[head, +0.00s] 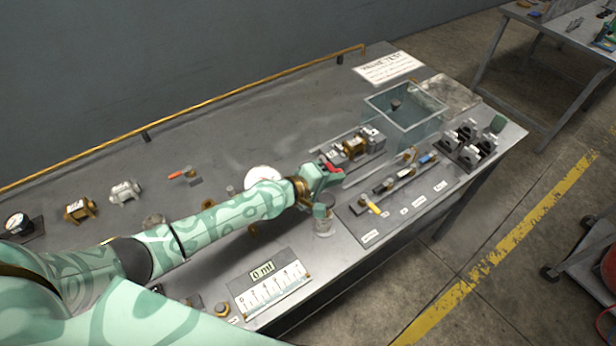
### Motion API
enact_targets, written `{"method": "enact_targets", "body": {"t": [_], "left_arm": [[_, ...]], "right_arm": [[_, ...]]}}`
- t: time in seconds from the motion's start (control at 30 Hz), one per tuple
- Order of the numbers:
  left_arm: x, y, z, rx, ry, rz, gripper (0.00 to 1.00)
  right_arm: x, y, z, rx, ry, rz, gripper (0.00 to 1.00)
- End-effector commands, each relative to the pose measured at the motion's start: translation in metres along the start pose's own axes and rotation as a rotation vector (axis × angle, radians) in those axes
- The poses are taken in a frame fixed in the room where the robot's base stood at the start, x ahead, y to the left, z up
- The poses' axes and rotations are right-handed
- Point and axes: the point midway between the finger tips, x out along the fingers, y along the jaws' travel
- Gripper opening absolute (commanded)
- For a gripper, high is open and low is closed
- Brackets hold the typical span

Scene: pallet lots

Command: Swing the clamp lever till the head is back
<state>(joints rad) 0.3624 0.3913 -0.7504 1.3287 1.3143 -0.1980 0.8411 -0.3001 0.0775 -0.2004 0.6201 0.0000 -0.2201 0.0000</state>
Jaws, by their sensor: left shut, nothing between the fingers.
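A clamp fixture (372,139) with grey blocks around a brass part (353,147) sits right of the table's middle. A red lever (329,165) shows at its left end, the likely clamp lever. My left gripper (334,175), mint green with a brass-coloured wrist, is right beside this lever. It is shut with nothing held. I cannot tell whether it touches the lever. The gripper partly hides the near end of the fixture, and the clamp head cannot be made out. My right gripper is not in view.
A clear open box (403,118) stands behind the fixture. Dark fittings (468,146) sit at the right edge. A brass rail (200,115) runs along the back.

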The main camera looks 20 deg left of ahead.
Motion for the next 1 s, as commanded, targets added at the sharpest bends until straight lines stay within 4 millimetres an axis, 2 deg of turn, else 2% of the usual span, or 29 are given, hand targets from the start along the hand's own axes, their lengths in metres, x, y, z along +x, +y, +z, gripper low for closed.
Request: {"method": "enact_targets", "body": {"t": [0.47, 0.63, 0.77, 1.0], "left_arm": [[-0.008, -0.004, -0.014, 0.0, 0.003, -0.001, 0.0], [-0.017, -0.002, -0.014, 0.0, 0.002, -0.001, 0.0], [-0.042, -0.001, -0.013, 0.003, 0.002, -0.002, 0.0], [-0.108, -0.002, -0.012, 0.003, 0.003, -0.004, 0.0]], "right_arm": [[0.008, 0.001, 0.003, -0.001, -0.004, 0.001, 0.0], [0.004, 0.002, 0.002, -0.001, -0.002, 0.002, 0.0], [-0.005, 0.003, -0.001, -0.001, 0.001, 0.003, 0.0], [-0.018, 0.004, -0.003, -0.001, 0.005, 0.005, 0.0]]}}
